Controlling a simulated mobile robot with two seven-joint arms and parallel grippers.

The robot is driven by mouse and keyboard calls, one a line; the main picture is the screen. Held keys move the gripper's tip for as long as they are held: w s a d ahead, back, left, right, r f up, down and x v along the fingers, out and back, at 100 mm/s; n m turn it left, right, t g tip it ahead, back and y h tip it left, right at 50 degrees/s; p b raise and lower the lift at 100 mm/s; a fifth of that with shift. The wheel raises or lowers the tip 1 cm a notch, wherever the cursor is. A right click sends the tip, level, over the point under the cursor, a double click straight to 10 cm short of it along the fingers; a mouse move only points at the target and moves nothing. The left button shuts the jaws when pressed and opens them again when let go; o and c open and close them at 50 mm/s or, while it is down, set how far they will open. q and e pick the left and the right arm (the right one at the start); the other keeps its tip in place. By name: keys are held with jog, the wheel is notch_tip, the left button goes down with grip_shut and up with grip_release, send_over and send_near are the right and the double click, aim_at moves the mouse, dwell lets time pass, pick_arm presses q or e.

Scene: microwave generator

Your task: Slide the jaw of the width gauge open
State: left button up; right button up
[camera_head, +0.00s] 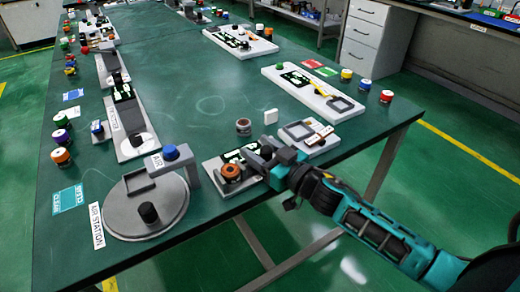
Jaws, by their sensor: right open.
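My right gripper (264,158) reaches in from the right and hovers low at the table's front edge, its fingers open. It is over or beside a small grey plate (214,168) that carries a black-and-white panel and an orange-brown ring (231,172). This plate may be the width gauge, but no label on it can be read. The gripper hides the plate's right part, so a jaw there cannot be made out. I see nothing held between the fingers. My left gripper is not in view.
A round grey air station (122,208) with a blue knob stands at the left. A light plate (325,145) with a square frame lies just right of my gripper. A dark cylinder (243,126) and a white block (271,116) stand behind. The green table's middle (190,75) is clear.

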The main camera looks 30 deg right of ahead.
jog(key=shift+c, duration=0.3)
grip_shut()
dwell(0.3)
